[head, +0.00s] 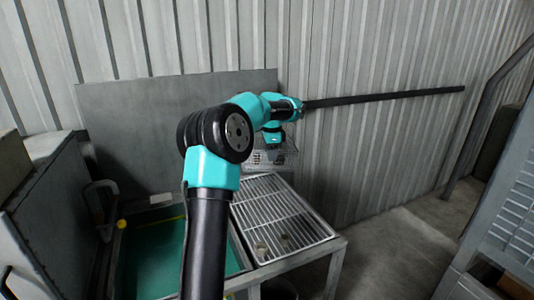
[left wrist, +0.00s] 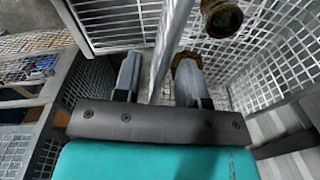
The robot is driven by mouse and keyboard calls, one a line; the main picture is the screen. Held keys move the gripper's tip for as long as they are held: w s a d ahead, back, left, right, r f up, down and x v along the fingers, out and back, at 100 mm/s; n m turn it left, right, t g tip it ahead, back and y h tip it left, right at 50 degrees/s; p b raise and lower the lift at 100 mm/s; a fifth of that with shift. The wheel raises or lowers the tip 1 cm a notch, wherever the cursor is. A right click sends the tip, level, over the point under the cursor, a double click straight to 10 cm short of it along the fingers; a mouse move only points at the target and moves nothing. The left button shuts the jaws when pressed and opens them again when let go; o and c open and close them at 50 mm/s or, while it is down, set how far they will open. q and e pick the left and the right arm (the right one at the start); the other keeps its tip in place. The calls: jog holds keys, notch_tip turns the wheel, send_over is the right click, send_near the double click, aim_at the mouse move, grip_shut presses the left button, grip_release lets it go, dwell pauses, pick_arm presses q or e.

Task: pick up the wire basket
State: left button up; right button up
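The wire basket (head: 287,160) stands at the back of the grated table, partly hidden by my left wrist in the head view. In the left wrist view its mesh wall (left wrist: 265,60) fills the right side, and a metal bar that looks like its handle (left wrist: 171,35) runs between the fingers. My left gripper (left wrist: 158,80) is open, with one finger on each side of this bar. I cannot tell whether either finger touches it. A rusty brown ring-like part (left wrist: 221,17) shows inside the mesh, and another brown part is half hidden behind the right finger. My right gripper is not in view.
The slatted metal grate (head: 275,210) has small brown round parts (head: 262,248) near its front. A green-bottomed tank (head: 150,255) lies to its left. A grey panel (head: 140,125) and corrugated wall stand behind. A dark bar (head: 390,97) runs along the wall. Open floor lies right.

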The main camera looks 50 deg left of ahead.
pick_arm(q)
jog(key=shift+c, duration=0.4)
grip_shut()
jog(key=shift+r, duration=0.1)
